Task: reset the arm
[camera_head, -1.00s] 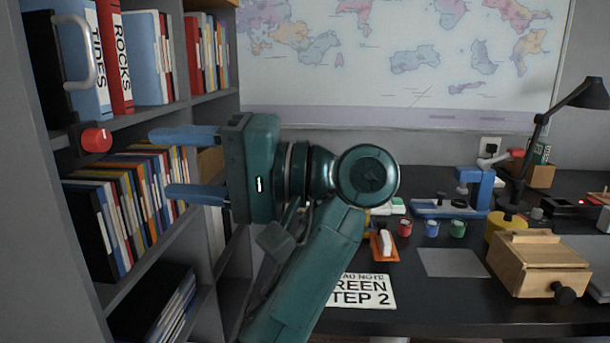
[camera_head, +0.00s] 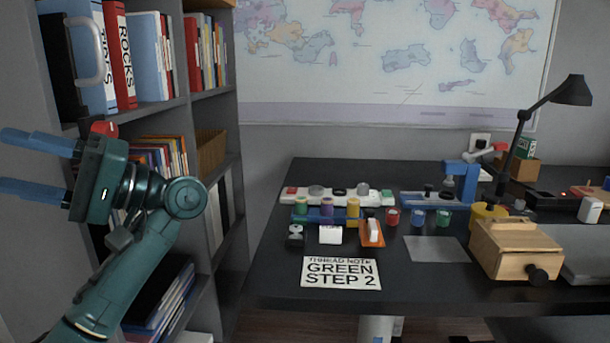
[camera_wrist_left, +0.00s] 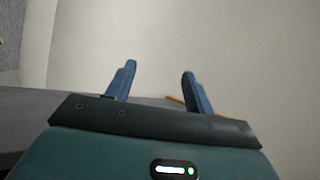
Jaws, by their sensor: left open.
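My left gripper (camera_head: 38,165) is at the left edge of the head view, in front of the bookshelf, with its two blue fingers pointing left. The fingers are spread apart with nothing between them. In the left wrist view the left gripper (camera_wrist_left: 158,82) also shows open and empty, facing a plain pale surface. My teal left arm comes up from the lower left. My right gripper is not in view.
The bookshelf (camera_head: 210,100) with binders and books stands close behind my left arm. The dark desk (camera_head: 420,295) holds a note card (camera_head: 341,273), thread spools, a wooden box (camera_head: 530,250) and a black lamp (camera_head: 571,91). The space above the desk front is clear.

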